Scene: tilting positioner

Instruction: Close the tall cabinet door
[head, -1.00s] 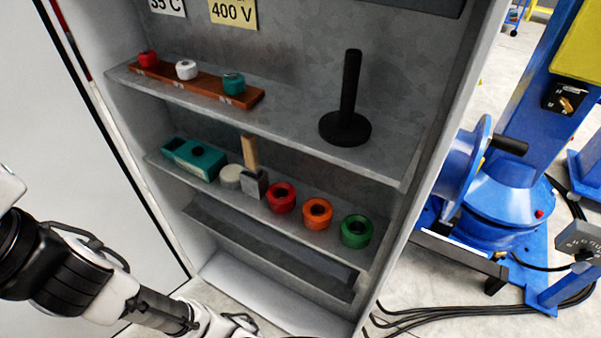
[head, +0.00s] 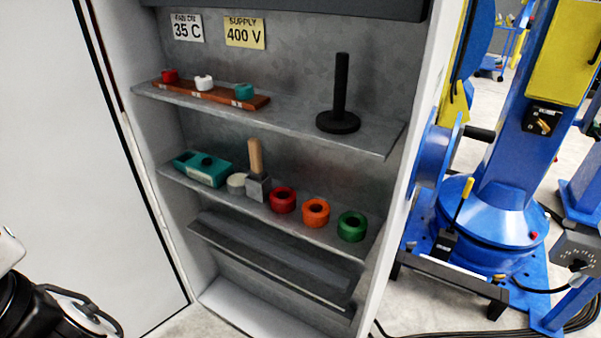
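The tall cabinet (head: 405,190) stands open in front of me, its shelves and contents in plain sight. A large pale panel with a black edge (head: 85,190) stands at the left of the opening; it looks like the cabinet door, swung open. Its handle is not visible. Part of my arm shows at the lower left corner, in front of the pale panel. My gripper is out of the picture.
The upper shelf (head: 290,118) holds a brown rack (head: 215,94) and a black post on a round base (head: 339,100). A blue positioner (head: 485,215) stands right; cables lie on the floor.

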